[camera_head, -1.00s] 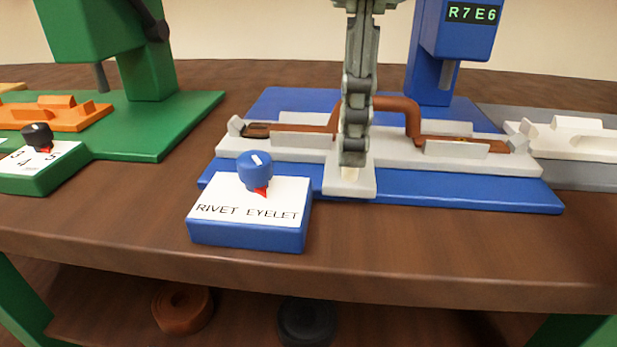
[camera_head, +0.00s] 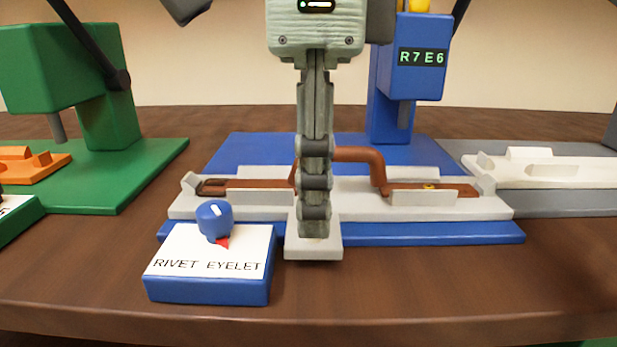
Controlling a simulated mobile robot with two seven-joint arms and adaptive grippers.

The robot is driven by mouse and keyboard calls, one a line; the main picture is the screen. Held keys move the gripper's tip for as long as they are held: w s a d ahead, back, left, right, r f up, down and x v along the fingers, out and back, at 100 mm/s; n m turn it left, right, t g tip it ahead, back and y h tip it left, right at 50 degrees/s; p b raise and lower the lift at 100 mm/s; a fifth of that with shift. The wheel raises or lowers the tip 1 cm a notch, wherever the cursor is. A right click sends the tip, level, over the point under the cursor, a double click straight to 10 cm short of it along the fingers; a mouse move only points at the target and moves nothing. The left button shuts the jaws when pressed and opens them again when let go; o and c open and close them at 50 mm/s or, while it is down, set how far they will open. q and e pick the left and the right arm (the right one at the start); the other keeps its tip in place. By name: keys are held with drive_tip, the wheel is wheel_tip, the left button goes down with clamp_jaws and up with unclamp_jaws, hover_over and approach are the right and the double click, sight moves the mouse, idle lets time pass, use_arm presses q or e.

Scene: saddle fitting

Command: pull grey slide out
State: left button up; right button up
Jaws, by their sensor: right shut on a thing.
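The grey slide (camera_head: 267,206) lies on the blue base of the middle press, and its front tab (camera_head: 298,246) reaches past the base's front edge. A brown strap (camera_head: 455,190) with a raised loop lies in the slide, with a brass eyelet (camera_head: 429,187) near its right end. My right gripper (camera_head: 314,228) points down at the tab and is shut on the slide there. Its fingers hide the middle of the slide and the part they grip. My left gripper is not in view.
The blue press (camera_head: 391,75) with display R7E6 stands behind the slide. A blue box (camera_head: 208,290) labelled RIVET EYELET with a knob stands front left of the slide. A green press (camera_head: 108,122) is at left, a white fixture (camera_head: 540,170) at right.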

drive_tip(key=shift+s, duration=0.25)
drive_tip(key=o, duration=0.7)
drive_tip(key=shift+s, duration=0.15)
drive_tip(key=shift+r, duration=0.1)
drive_tip(key=shift+r, duration=0.2)
drive_tip(key=shift+r+p, duration=2.35)
drive_tip(key=shift+r, duration=0.4)
